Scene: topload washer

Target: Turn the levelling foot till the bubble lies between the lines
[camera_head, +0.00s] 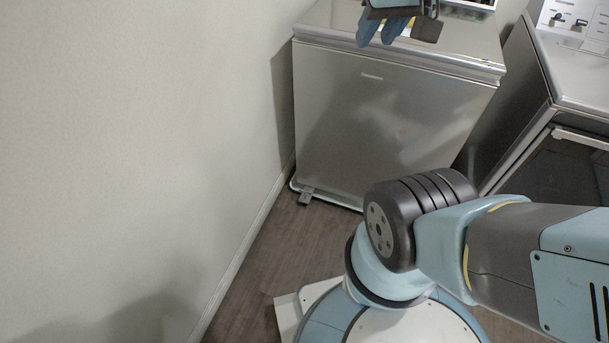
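The silver topload washer (372,110) stands against the wall and leans slightly in the picture. A small grey levelling foot (306,196) shows at its front left bottom corner, on the floor. My gripper (381,32) is at the top edge of the picture, over the washer's lid, far above the foot. Its blue fingertips show, but its upper part is cut off and I cannot tell how far it is open. A small yellow patch (408,27) shows beside the fingers; I cannot tell whether it is the level. No bubble or lines can be made out.
A second machine (577,75) with a dark front stands to the right, with a narrow gap between. The pale wall (130,140) runs close along the left. Wooden floor (262,255) is clear before the foot. My arm covers the lower right.

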